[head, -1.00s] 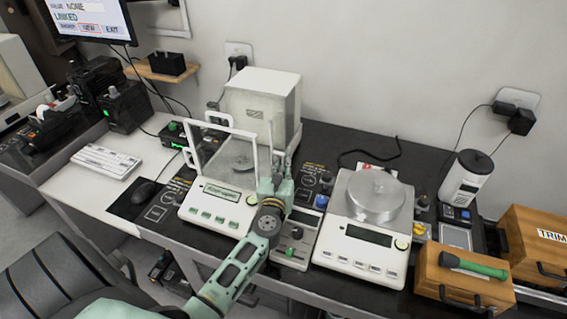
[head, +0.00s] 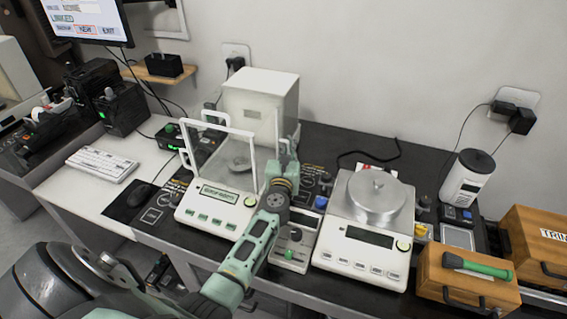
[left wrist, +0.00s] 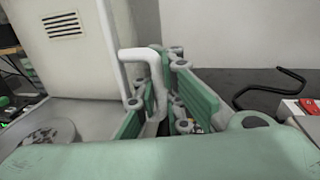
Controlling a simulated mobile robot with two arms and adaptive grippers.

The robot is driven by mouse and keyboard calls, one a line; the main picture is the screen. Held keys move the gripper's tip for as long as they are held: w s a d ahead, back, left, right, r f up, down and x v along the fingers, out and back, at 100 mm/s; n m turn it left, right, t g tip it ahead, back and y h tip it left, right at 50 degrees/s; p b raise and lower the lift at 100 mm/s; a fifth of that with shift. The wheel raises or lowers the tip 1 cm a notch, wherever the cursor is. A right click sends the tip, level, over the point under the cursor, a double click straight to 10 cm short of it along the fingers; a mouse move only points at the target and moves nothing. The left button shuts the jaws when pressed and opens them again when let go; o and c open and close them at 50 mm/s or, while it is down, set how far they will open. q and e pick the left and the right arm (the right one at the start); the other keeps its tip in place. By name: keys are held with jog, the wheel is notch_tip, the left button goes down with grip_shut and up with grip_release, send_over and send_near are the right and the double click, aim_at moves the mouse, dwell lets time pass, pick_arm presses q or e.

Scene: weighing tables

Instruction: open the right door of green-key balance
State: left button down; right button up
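The green-key balance (head: 221,203) stands left of centre in the head view, with green keys on its front and a clear glass shield around its pan (head: 240,163). My left gripper (head: 284,158) is at the shield's right side. In the left wrist view, the white handle (left wrist: 143,56) of the right door runs down between the gripper's fingers (left wrist: 168,100), which are close together around it. The fingers hide the handle's lower part. The clear door pane is hard to make out. The pan (left wrist: 48,137) shows at left in that view. My right gripper is not in view.
A second balance (head: 366,238) with a round steel pan stands close on the right. The balance's tall white rear housing (head: 259,100) stands behind the shield. A black cable (left wrist: 268,90) lies at the back right.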

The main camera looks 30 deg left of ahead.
pick_arm(q)
jog(key=shift+w, duration=0.85)
jog(key=c, duration=2.5)
grip_release()
jog(key=o, duration=0.4)
jog(key=shift+s, duration=0.1)
jog(key=v, duration=1.1)
jog(key=shift+s+d, duration=0.2)
jog(key=shift+s, duration=0.15)
